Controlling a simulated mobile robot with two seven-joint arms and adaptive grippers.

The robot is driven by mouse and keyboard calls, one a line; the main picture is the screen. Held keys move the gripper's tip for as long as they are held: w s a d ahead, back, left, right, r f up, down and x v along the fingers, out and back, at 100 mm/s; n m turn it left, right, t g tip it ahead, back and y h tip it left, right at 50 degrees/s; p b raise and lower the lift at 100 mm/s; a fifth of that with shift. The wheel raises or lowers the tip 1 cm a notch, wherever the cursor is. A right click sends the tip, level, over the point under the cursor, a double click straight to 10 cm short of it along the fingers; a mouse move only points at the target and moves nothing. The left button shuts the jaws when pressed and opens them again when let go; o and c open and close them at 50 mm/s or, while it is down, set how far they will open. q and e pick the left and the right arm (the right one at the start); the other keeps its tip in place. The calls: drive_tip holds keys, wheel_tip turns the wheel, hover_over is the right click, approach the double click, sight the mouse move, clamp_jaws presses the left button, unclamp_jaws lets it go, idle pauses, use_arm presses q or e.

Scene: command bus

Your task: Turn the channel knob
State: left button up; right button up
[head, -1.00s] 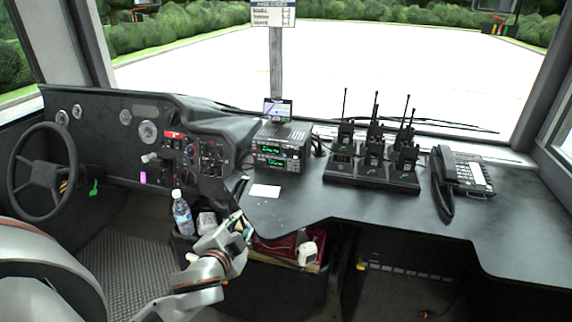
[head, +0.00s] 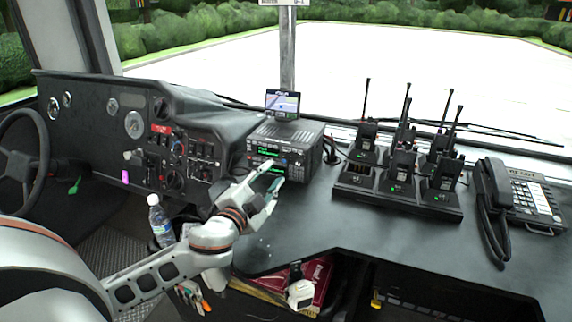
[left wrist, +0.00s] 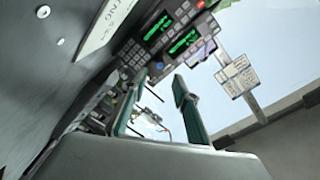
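The radio unit (head: 290,135) is a dark box with green-lit displays on the left part of the desk. Its front also shows in the left wrist view (left wrist: 160,38), with two green displays and a keypad. I cannot make out which control is the channel knob; part of the radio's front is hidden behind my gripper. My left gripper (head: 274,174) is just in front of the lower part of the radio's front. In the left wrist view its two fingers (left wrist: 157,95) stand apart with nothing between them. Whether they touch the radio is unclear. My right gripper is not in view.
A small screen (head: 283,102) sits on the radio. Several handheld radios stand in a charger (head: 405,195) to the right, with a desk phone (head: 520,195) beyond. A bottle (head: 160,222) stands left of my arm. The desk front is mostly clear.

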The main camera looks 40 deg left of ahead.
sight(284, 161)
use_arm(q)
drive_tip(key=shift+w+a+b, duration=0.15)
drive_tip(key=shift+w+a, duration=0.1)
drive_tip(key=shift+w, duration=0.9)
drive_tip(key=shift+w+a+b, duration=0.1)
drive_tip(key=shift+w+a, duration=0.1)
drive_tip(key=shift+w, duration=0.9)
drive_tip(key=shift+w+a+b, duration=0.15)
drive_tip(key=shift+w+a, duration=0.1)
drive_tip(key=shift+w, duration=0.9)
clamp_jaws()
